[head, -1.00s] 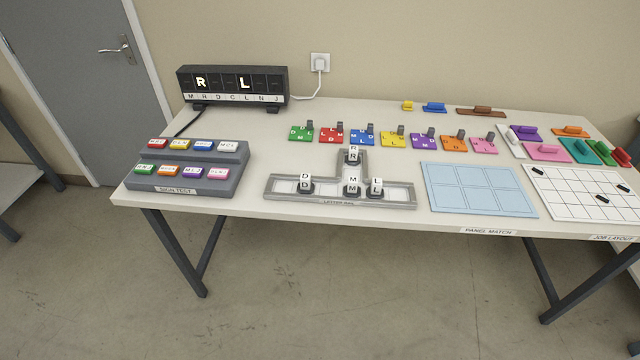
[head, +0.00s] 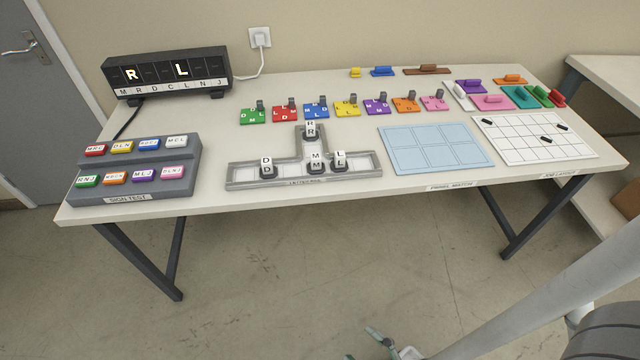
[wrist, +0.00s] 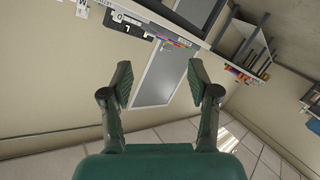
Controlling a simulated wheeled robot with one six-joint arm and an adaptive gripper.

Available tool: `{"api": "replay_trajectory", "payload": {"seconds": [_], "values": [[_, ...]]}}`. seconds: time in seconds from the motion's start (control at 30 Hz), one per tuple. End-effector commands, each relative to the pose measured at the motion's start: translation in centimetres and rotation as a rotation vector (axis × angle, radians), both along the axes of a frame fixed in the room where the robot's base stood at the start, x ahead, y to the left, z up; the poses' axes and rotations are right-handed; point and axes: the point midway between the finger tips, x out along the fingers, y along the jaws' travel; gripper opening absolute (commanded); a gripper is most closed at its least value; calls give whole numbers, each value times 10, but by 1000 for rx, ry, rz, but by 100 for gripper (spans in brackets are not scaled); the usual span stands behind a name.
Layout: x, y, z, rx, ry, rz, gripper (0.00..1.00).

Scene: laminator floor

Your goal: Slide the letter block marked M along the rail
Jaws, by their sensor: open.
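The letter block marked M (head: 316,161) stands on the grey T-shaped rail (head: 250,178), at the foot of its stem. The L block (head: 340,161) stands close to its right, the D block (head: 266,166) stands further left, and the R block (head: 311,130) stands up the stem. My gripper (head: 384,342) shows at the bottom edge of the head view, low in front of the table and far from the rail. In the wrist view my gripper (wrist: 160,85) has its two fingers wide apart, with nothing between them.
A dark sign box (head: 165,75) with lit R and L stands at the back left, behind a grey button console (head: 140,170). Colored lettered tiles (head: 316,111) line the back. A blue panel (head: 433,149) and a white grid (head: 530,140) lie to the right. Floor before the table is clear.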

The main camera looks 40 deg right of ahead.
Motion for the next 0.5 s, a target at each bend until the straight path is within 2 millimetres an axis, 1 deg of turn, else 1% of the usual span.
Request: {"api": "replay_trajectory", "payload": {"seconds": [0.03,0.17,0.2,0.27,0.4,0.47,0.5], "values": [[18,-3,-9,-119,-7,17,60],[60,-14,-31,-448,4,63,60],[73,-19,-37,-550,11,75,60],[94,-26,-44,-702,22,88,60],[144,-48,-54,-1057,68,112,60],[166,-59,-56,-1207,95,118,60],[181,-67,-56,-1307,116,121,60]]}}
